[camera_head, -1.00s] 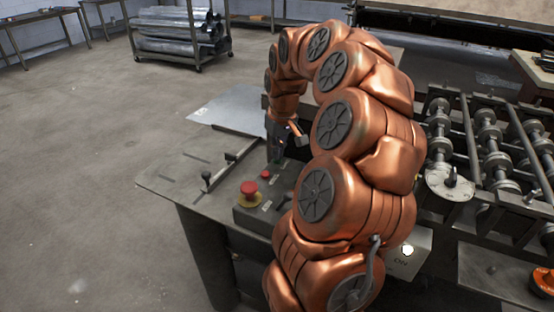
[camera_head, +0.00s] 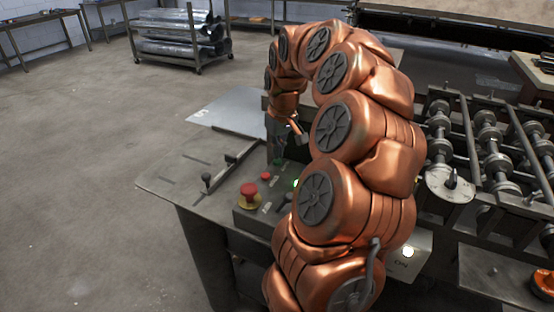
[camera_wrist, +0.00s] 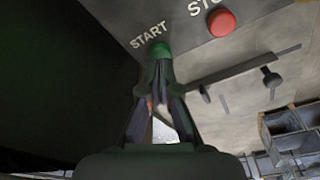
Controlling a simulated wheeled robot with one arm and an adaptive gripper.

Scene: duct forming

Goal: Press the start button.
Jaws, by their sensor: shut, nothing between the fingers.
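The green start button (camera_wrist: 160,49) sits under the START label on the control panel in the wrist view. My gripper (camera_wrist: 160,60) is shut and empty, its fingertips at the button and covering part of it; they appear to touch it. A green tint shows on the fingers. In the head view my gripper (camera_head: 275,155) points down at the panel, and the start button cannot be made out behind it.
A red stop button (camera_wrist: 221,22) is beside the start button. A red emergency knob (camera_head: 250,192) and a lit green lamp (camera_head: 296,183) are on the panel. A metal sheet (camera_head: 232,108) lies on the table behind. Rollers (camera_head: 490,135) stand at right.

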